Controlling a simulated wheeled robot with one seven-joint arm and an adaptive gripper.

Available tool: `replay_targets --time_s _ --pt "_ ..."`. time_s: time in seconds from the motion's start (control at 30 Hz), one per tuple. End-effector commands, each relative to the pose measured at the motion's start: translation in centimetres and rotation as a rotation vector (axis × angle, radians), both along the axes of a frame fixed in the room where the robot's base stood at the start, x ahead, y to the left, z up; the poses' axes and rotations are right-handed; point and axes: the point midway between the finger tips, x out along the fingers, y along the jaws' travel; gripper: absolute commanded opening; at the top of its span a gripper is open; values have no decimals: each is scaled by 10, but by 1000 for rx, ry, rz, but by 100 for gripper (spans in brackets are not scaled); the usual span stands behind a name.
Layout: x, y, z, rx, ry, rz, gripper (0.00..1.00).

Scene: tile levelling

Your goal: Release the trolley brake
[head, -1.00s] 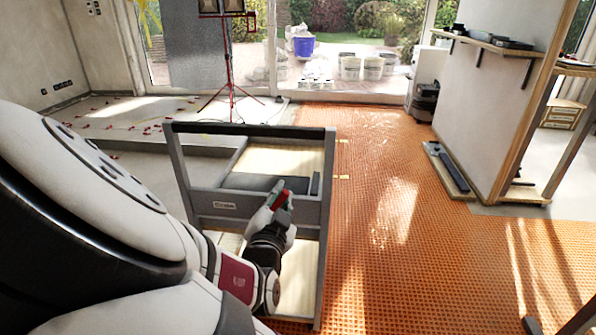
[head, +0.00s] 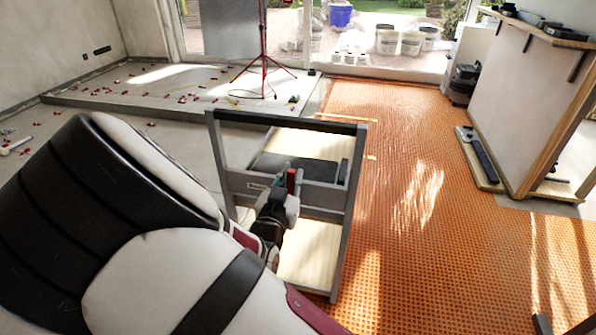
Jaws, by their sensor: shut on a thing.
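The trolley (head: 325,196) stands in front of me in the head view. It has a grey frame, a black top handle bar and pale wooden decks. The piece stands roughly upright. My wrist and the gripper body hide its lower end and part of the crossbar. The trolley's wheels are not clearly visible.
An orange mat (head: 410,240) covers the floor to the right, mostly clear. A raised grey screed step (head: 170,90) with scattered red bits lies at back left. A red tripod (head: 264,65) stands on it. A white partition (head: 530,100) with a shelf stands at right.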

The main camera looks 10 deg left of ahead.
Motion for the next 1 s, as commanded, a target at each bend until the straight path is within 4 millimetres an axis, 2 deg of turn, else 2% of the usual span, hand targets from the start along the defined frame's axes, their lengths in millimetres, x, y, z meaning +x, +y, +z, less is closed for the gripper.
replay_targets --time_s 0.57,0.6,0.7,1.0 --pt "0 4 -1 -48 2 2 0" --pt "0 4 -1 -48 2 2 18" --pt "0 4 -1 -47 2 2 37" --pt "-1 4 0 -45 1 1 37"
